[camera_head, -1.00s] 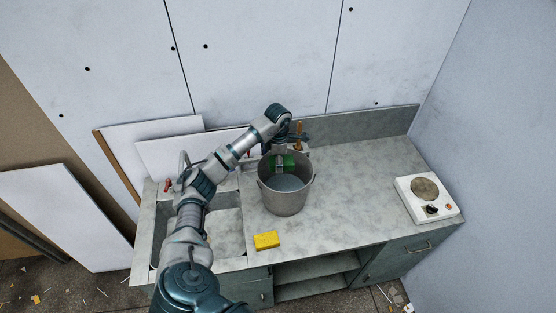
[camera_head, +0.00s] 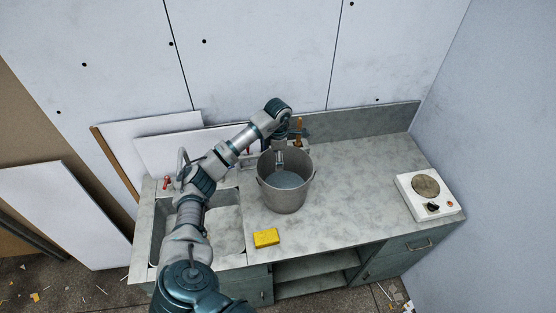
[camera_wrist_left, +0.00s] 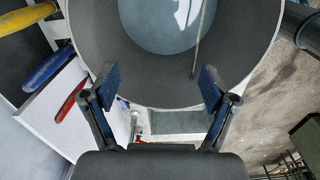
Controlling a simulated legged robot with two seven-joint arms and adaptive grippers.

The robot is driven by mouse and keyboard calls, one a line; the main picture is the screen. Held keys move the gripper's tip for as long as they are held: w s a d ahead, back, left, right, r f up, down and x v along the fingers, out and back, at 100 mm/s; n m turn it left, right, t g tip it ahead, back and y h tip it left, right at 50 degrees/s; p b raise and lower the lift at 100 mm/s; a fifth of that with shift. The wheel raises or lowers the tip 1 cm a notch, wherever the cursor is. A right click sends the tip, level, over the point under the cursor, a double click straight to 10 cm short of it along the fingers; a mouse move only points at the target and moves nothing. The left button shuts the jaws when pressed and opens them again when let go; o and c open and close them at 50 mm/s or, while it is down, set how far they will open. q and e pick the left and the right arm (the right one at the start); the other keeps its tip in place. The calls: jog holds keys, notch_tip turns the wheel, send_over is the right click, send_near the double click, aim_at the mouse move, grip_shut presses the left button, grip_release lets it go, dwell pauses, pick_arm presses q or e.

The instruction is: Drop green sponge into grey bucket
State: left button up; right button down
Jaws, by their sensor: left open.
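The grey bucket (camera_head: 284,199) stands upright on the counter, right of the sink, with a blue-grey surface like water inside. My left gripper (camera_head: 280,160) points down over the bucket's mouth. In the left wrist view my left gripper (camera_wrist_left: 160,82) has its fingers spread with nothing between them, over the bucket (camera_wrist_left: 250,45). The green sponge shows in neither current view, and I cannot see where it lies. My right gripper is not in view.
A yellow sponge (camera_head: 266,238) lies on the counter (camera_head: 350,190) in front of the bucket. The sink (camera_head: 225,225) is to the left, and a white hot plate (camera_head: 428,196) is at the right end. The counter between bucket and hot plate is clear.

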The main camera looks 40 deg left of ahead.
pick_arm(q)
notch_tip(320, 180, up, 10)
jog(key=shift+r, duration=0.25)
jog(key=shift+w+a, duration=0.1)
jog(key=shift+w, duration=0.05)
